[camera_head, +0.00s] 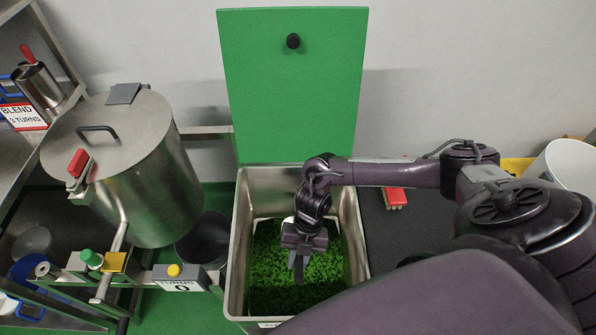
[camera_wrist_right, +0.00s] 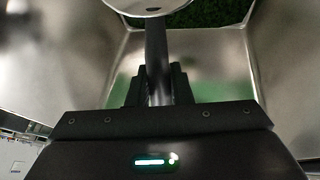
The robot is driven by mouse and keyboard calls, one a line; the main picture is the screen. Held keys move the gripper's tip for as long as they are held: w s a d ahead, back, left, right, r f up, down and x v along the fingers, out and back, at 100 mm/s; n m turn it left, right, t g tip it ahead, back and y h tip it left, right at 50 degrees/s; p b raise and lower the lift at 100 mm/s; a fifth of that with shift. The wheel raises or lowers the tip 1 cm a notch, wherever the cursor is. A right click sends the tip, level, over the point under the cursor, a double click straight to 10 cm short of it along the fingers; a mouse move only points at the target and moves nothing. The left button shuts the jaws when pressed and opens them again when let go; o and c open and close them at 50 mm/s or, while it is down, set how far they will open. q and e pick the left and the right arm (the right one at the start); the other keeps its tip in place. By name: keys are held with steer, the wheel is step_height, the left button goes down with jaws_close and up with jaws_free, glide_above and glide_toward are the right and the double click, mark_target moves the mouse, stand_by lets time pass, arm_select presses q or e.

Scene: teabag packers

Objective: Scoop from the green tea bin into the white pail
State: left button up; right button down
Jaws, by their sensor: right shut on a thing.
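The green tea bin (camera_head: 237,250) is a steel bin holding loose green leaf, with its green lid (camera_head: 292,110) standing open behind it. My right gripper (camera_head: 298,266) points down inside the bin, over the leaf. It is shut on the dark handle of a scoop (camera_wrist_right: 155,50). The scoop's pale bowl shows only partly at the top of the right wrist view, near the leaf; whether it holds any leaf cannot be told. The white pail (camera_head: 568,165) stands at the far right, partly hidden by my right arm. My left gripper is not in view.
A steel drum (camera_head: 150,180) with a lid and red latch stands left of the bin. A dark bucket (camera_head: 204,240) is between them. A red-and-white object (camera_head: 395,197) lies on the dark counter (camera_head: 400,235) right of the bin. The raised lid borders the bin's back.

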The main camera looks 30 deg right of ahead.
step_height(320, 180, down, 14)
steer(key=b, duration=1.1)
